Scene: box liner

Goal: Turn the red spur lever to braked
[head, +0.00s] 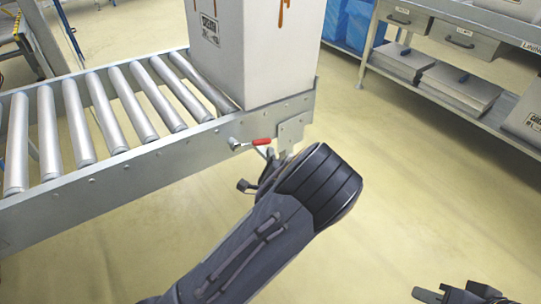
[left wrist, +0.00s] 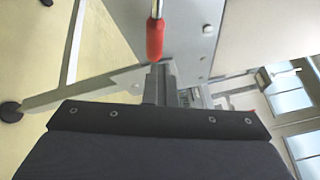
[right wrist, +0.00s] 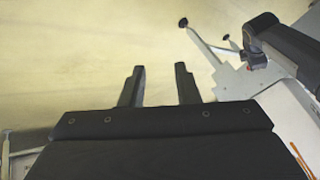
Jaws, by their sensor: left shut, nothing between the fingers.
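The red spur lever (head: 261,141) is on the side rail of the roller conveyor. Its red grip points right from the pivot, nearly along the rail. It also shows in the left wrist view (left wrist: 155,38), above my fingertips. My left gripper (left wrist: 160,72) is shut and empty, its tips close to the free end of the red grip; I cannot tell whether they touch. In the head view my left wrist hides most of that gripper. My right gripper (right wrist: 159,67) is open and empty over the floor; part of it shows at the head view's lower right (head: 446,293).
A large white box (head: 255,50) stands on the conveyor's right end, above the lever. A metal plate (head: 291,131) is fixed to the rail right of the lever. Shelving (head: 450,90) with boxes stands at the upper right. The floor between is clear.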

